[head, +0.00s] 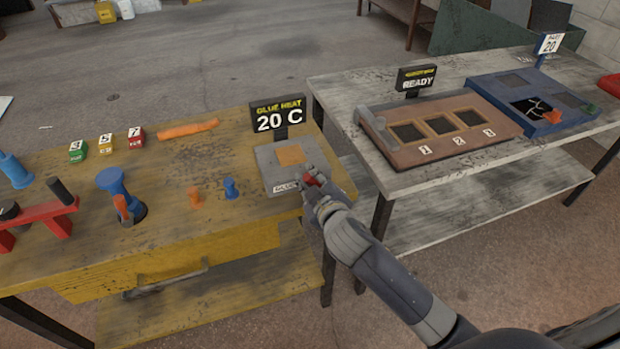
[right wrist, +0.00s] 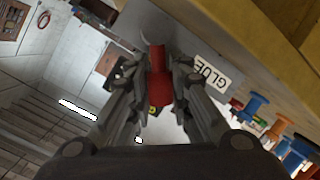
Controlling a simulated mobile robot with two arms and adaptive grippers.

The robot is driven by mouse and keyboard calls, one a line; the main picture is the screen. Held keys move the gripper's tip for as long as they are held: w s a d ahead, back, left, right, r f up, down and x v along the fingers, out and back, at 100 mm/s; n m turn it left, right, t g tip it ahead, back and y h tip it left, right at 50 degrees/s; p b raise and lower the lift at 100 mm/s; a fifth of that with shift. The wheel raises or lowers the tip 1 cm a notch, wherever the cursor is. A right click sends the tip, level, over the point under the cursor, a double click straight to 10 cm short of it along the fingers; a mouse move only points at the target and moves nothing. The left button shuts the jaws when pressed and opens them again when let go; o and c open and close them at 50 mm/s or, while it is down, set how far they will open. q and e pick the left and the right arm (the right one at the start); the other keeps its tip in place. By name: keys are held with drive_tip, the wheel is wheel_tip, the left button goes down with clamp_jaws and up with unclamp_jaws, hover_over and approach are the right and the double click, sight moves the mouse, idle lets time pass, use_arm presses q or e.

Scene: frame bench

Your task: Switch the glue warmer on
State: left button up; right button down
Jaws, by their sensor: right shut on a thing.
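The glue warmer (head: 268,163) is a grey plate with an orange pad (head: 290,154) on top, at the right end of the yellow bench. Its sign (head: 279,117) behind it reads "GLUE HEAT 20 C". A red handle (head: 313,180) is at its front right corner; it also shows in the right wrist view (right wrist: 158,72), beside the white GLUE label (right wrist: 211,71). My right gripper (head: 314,184) is shut on the red handle, its fingers on both sides of it. The fingers partly hide the handle and the label in the head view. My left gripper is not in view.
The yellow bench (head: 170,165) also holds blue and orange pegs, a red stand (head: 40,215), numbered blocks and an orange strip (head: 188,128). A grey table (head: 360,95) stands to the right with a brown three-window tray (head: 480,142) and a blue tray (head: 505,85).

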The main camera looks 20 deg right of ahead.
drive_tip(key=m+p, duration=0.1)
drive_tip(key=d+r+m+y+p, duration=0.1)
drive_tip(key=shift+d+m+p, duration=0.25)
drive_tip(key=shift+m+p, duration=0.15)
drive_tip(key=shift+d+m+y+p, duration=0.55)
drive_tip(key=shift+m+y+p, duration=0.2)
drive_tip(key=shift+m, duration=0.25)
drive_tip(key=shift+d+m+y, duration=0.35)
drive_tip(key=shift+d+m, duration=0.05)
drive_tip(key=shift+m, duration=0.3)
drive_tip(key=shift+d+f+m+y, duration=0.15)
drive_tip(key=shift+d+m+y, duration=0.2)
drive_tip(key=shift+m, duration=0.35)
drive_tip(key=shift+d+f+m+t+y, duration=0.15)
drive_tip(key=shift+d+m+t+y, duration=0.2)
drive_tip(key=shift+m, duration=0.25)
drive_tip(key=shift+w+d+f+m+t+y+b, duration=0.1)
drive_tip(key=shift+d+f+m+t+y+b, duration=0.2)
drive_tip(key=shift+m+b, duration=0.45)
drive_tip(key=shift+d+f+m+t+b, duration=0.1)
drive_tip(key=shift+d+m+b, duration=0.3)
drive_tip(key=shift+m+b, duration=0.35)
drive_tip(key=c, duration=1.5)
unclamp_jaws()
